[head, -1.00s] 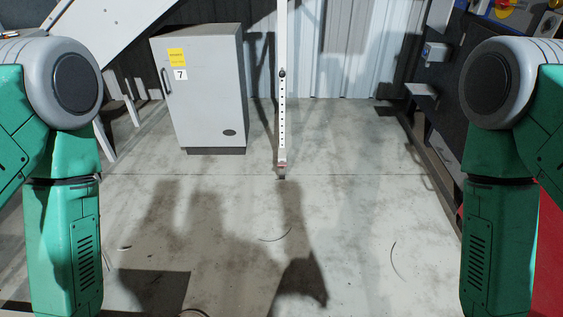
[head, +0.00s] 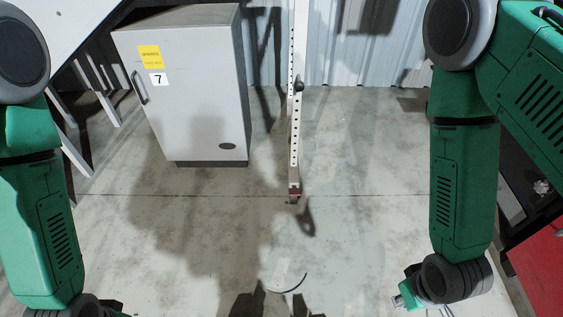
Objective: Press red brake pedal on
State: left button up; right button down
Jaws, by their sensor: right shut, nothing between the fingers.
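A small reddish piece (head: 294,188) sits at the foot of the white perforated post (head: 295,120), close to the floor. It may be the red brake pedal, but it is too small to tell. My right gripper (head: 402,300) shows only partly, near the bottom edge below my right wrist. It is shut and empty, to the right of the post's foot and apart from it. My left arm hangs at the left edge, and its gripper is below the picture.
A grey cabinet (head: 190,90) with a yellow label and the number 7 stands left of the post. A red surface (head: 540,270) is at the lower right. A curved cable scrap (head: 290,288) lies on the floor. The concrete between the post and my right arm is clear.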

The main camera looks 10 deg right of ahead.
aim_at(293, 191)
jog(key=i+u, duration=0.1)
jog(key=i, duration=0.65)
jog(key=i+l+u, duration=0.1)
jog(key=i, duration=0.7)
